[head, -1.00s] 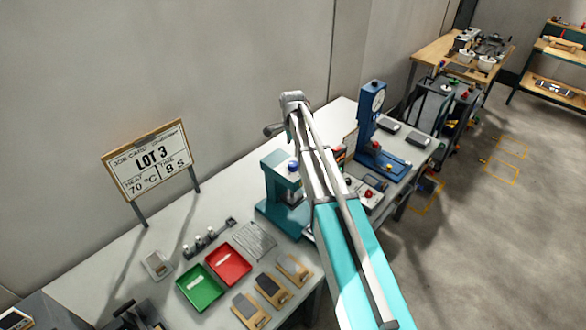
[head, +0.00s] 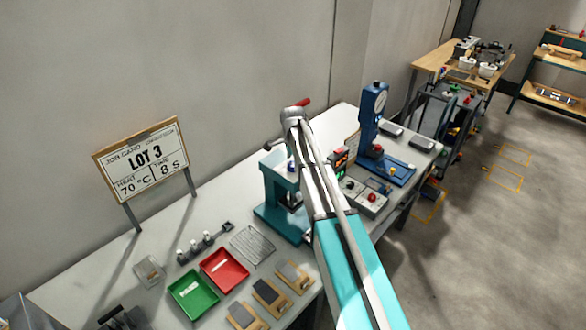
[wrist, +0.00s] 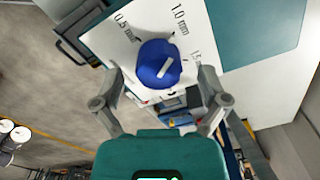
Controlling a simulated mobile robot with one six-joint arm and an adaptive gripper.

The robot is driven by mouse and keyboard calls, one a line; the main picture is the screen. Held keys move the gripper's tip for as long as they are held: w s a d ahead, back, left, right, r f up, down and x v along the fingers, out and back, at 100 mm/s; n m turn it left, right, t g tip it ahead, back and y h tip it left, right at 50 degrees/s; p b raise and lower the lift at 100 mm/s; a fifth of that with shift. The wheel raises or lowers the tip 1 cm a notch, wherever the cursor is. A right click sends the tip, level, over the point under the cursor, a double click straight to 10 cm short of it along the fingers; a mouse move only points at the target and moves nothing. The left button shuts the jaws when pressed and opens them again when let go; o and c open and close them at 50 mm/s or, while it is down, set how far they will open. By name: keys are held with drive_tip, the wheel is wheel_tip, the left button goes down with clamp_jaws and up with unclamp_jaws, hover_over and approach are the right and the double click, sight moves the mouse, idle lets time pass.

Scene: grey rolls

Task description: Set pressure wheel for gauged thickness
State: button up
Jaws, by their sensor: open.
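The pressure wheel is a round blue knob (wrist: 158,66) with a white pointer mark, on a white plate (wrist: 100,35) marked 0.5 mm, 1.0 mm and 1.5. The pointer slants to the upper right; its exact setting is hard to tell. My gripper (wrist: 160,75) is open, one finger at each side of the knob, with gaps visible. A blue stand with a dial (head: 378,104) is farther right.
The job card (head: 145,160) reads LOT 3, 70 °C, 8 s. A control box (head: 366,197) is right of my arm.

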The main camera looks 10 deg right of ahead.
drive_tip(key=shift+f, duration=0.4)
drive_tip(key=c, duration=1.1)
drive_tip(key=shift+c, duration=0.2)
drive_tip(key=shift+n, duration=0.3)
drive_tip(key=n, duration=0.9)
drive_tip(key=shift+n, duration=0.3)
drive_tip(key=shift+w+n, duration=0.1)
drive_tip(key=shift+n, duration=1.8)
